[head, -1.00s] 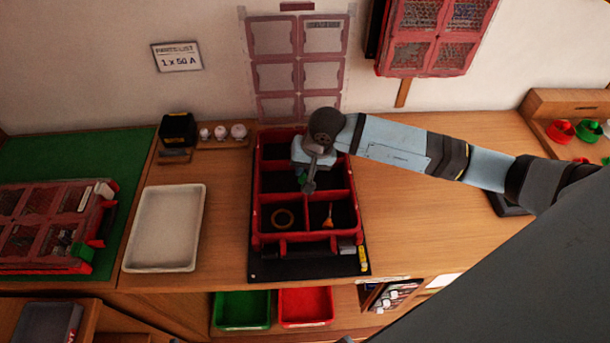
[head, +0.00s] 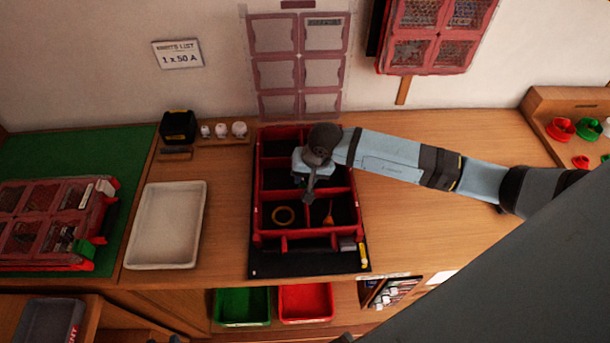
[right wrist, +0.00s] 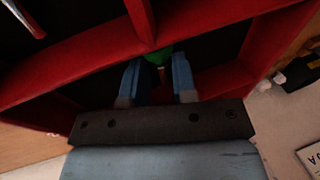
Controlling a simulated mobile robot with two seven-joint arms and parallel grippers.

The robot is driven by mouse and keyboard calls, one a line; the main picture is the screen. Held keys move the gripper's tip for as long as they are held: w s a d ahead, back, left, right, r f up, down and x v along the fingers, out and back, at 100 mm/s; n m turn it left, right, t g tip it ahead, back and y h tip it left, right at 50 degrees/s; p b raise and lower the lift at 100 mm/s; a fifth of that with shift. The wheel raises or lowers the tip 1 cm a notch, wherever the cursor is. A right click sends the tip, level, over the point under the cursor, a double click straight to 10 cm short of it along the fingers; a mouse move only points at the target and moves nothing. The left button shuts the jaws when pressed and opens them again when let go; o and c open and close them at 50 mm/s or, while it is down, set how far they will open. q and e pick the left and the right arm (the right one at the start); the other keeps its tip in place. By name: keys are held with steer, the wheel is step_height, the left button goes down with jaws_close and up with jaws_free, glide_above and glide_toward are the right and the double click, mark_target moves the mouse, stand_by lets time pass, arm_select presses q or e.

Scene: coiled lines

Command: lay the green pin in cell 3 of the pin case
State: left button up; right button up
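The pin case (head: 259,213) appears to be the open red case with several dark cells, on a black mat in the head view. My right gripper (head: 308,196) is low over the middle of the case. In the right wrist view its two blue fingers (right wrist: 158,72) hold the green pin (right wrist: 158,58) near their tips, close to a red divider. Most of the pin is hidden. My left gripper is not in view.
A white tray (head: 140,228) is left of the case. A closed red case (head: 50,222) lies on a green mat (head: 95,150). Green (head: 243,306) and red (head: 305,306) bins are below the front edge. The bench right of the case is largely clear under my arm.

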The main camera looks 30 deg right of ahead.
steer(key=shift+d+r+p, duration=0.1)
steer(key=shift+r+p, duration=0.1)
steer(key=shift+p, duration=0.15)
steer(key=b+v, duration=0.2)
steer(key=v, duration=1)
steer(key=shift+f, duration=0.1)
